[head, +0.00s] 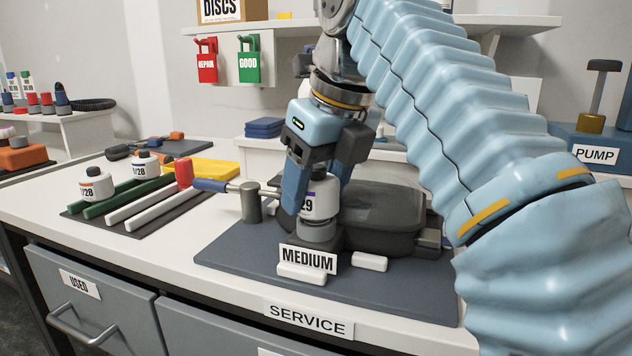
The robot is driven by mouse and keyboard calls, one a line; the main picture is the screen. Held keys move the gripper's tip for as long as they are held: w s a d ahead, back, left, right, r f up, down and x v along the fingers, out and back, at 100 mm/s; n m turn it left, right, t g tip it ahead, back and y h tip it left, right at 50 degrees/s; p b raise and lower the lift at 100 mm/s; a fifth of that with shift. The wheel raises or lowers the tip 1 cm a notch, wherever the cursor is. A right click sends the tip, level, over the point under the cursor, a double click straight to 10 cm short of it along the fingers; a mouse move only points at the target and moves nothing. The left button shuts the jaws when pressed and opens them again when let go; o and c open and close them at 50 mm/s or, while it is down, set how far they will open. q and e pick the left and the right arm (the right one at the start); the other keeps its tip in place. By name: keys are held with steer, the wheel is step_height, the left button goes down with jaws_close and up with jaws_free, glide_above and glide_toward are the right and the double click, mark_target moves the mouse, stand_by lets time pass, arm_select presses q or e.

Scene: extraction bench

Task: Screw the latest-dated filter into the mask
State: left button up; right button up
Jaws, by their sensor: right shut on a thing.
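My right gripper (318,190) reaches down from above and is shut on a white filter (321,203) whose label ends in "29". The filter is upright, and its grey lower end meets the dark front of the mask (378,218); I cannot tell how far it is threaded in. The mask lies on a dark mat behind a "MEDIUM" label (308,260). My left gripper is not in view.
The dark mat (228,250) has free room at front left. A "USED" drawer (95,305) is below.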

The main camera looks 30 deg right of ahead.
steer(key=shift+f, duration=0.2)
steer(key=shift+r, duration=0.15)
steer(key=m+p, duration=0.1)
steer(key=m+h+p, duration=0.1)
steer(key=m+p, duration=0.2)
steer(key=m, duration=0.1)
steer(key=shift+r+h, duration=0.25)
steer(key=shift+h, duration=0.15)
steer(key=shift+f+m+p, duration=0.1)
steer(key=shift+m+p, duration=0.4)
steer(key=shift+m, duration=0.1)
steer(key=shift+d+f+m+h, duration=0.1)
steer(key=shift+f+m+h, duration=0.2)
steer(key=shift+m+h, duration=0.25)
steer(key=shift+m+g, duration=0.3)
steer(key=shift+m, duration=0.65)
steer(key=o, duration=1.3)
steer(key=shift+c, duration=0.2)
